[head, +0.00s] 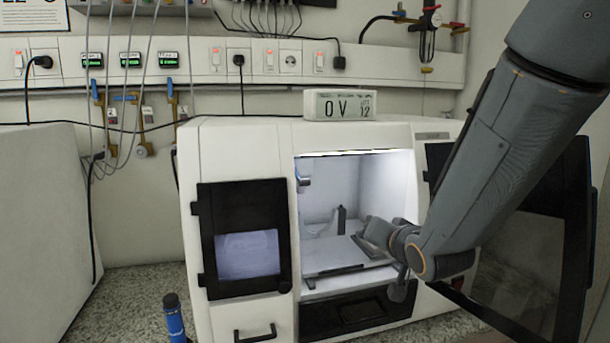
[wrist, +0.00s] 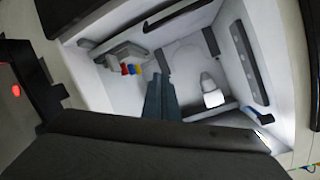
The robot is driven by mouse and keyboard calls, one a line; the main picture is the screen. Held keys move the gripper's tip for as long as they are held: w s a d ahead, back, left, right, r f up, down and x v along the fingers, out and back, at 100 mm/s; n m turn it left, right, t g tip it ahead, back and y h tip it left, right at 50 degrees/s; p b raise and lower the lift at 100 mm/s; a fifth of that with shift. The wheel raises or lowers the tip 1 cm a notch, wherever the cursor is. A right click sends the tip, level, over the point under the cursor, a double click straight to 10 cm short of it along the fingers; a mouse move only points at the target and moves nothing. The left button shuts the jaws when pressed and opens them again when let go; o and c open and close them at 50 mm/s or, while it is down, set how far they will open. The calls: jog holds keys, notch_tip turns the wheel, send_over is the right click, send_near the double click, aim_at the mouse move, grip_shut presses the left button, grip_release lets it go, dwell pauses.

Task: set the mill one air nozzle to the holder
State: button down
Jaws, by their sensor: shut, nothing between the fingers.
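The mill (head: 240,150) is a white cabinet on the speckled bench in the head view. Its right door stands open and its chamber is lit. My gripper (head: 372,236) reaches into the chamber from the right, above the pale bed. In the wrist view its blue-grey fingers (wrist: 161,88) are together with nothing held. A bright white rounded piece (wrist: 213,93) with a grey part shows to the right of the fingers. I cannot tell which piece is the air nozzle or the holder.
The open dark door (head: 535,270) hangs right of the chamber, behind my arm. A shut dark door with a window (head: 245,250) is on the mill's left front. A small dark upright piece (head: 341,219) stands in the chamber.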

jog(key=a+r+t+y+b, duration=0.1)
jog(key=a+r+t+y, duration=0.5)
jog(key=r, duration=0.7)
jog(key=w+a+y+p, duration=0.1)
jog(key=w+a+p, duration=0.3)
jog(key=w+a, duration=0.5)
jog(key=shift+r+m+g, duration=0.4)
jog(key=shift+a+p, duration=0.1)
jog(key=shift+p, duration=0.2)
